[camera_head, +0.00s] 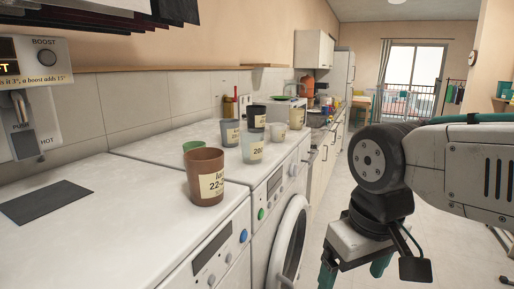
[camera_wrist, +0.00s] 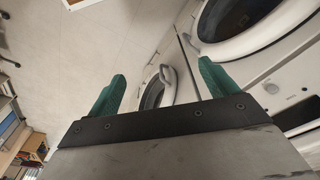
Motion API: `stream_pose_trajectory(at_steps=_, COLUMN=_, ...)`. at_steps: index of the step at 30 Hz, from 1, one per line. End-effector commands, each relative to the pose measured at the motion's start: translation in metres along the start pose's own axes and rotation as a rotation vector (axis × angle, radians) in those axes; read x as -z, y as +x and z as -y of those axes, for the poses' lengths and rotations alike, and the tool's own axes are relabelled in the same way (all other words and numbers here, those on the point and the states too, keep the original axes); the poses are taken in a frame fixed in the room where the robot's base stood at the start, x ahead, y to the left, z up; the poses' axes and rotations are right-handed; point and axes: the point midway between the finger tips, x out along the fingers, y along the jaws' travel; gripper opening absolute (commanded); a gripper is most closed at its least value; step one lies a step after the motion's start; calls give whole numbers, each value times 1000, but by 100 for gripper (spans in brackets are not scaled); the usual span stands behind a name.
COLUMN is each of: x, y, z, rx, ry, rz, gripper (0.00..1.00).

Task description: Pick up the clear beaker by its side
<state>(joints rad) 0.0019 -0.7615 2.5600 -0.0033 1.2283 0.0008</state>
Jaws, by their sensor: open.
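A see-through beaker with a pale label (camera_head: 252,150) stands upright on the white machine tops, behind and right of a brown cup. Another greyish translucent cup (camera_head: 230,132) stands just behind it to the left; I cannot tell for sure which is the clear beaker. My gripper (camera_head: 352,272) hangs low at the right, in front of the machines and well apart from the cups. In the wrist view my gripper (camera_wrist: 161,78) has its two green fingers spread wide with nothing between them. No beaker shows in the wrist view.
A dark flat panel (camera_head: 45,203) lies front left. The floor (camera_head: 450,245) at right is clear.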

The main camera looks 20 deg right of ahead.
Motion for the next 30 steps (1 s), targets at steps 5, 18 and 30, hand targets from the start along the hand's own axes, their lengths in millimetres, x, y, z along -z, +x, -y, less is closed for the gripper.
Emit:
stream_pose_trajectory(at_steps=5, x=0, y=0, z=0, rx=0, ry=0, rz=0, gripper=86)
stream_pose_trajectory(at_steps=18, x=16, y=-4, z=13, rx=77, ry=123, rz=-10, gripper=86)
stream_pose_trajectory(at_steps=30, x=233, y=-78, z=62, rx=901, ry=1527, rz=149, gripper=86)
